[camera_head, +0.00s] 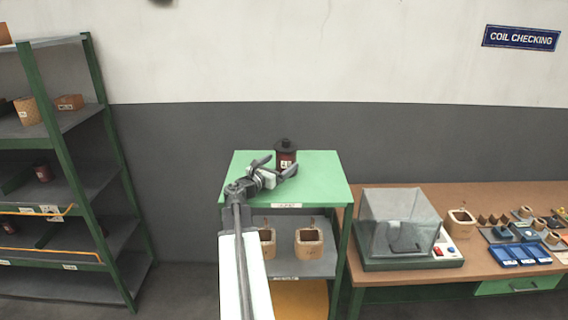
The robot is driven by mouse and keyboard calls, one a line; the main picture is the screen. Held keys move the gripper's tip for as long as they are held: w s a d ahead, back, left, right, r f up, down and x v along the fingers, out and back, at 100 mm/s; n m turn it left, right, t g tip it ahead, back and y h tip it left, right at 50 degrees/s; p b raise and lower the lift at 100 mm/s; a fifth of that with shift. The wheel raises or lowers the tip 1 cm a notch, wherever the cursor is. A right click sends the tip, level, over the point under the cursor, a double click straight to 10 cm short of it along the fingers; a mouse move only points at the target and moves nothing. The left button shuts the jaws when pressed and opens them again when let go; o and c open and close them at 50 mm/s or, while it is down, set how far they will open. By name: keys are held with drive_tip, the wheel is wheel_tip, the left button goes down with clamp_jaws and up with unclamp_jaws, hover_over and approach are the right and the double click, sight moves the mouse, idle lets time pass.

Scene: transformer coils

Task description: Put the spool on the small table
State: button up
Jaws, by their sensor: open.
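The spool (286,153) is dark with black ends and a reddish label. It stands upright on the green top of the small table (325,188), towards the back edge. My gripper (278,166) is open in front of the spool, with its fingers spread apart. One finger overlaps the lower part of the spool in this view, so I cannot tell whether they touch.
Two tan coils (309,242) sit on the table's lower shelf. At right a workbench (400,277) holds a clear-covered tester (400,225), blue trays (520,254) and small parts. A green-framed shelf rack (110,165) stands at left. The tabletop's right side is clear.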

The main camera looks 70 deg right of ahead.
drive_tip(key=x, duration=0.7)
drive_tip(key=shift+d, duration=0.15)
clamp_jaws()
drive_tip(key=shift+r, duration=0.15)
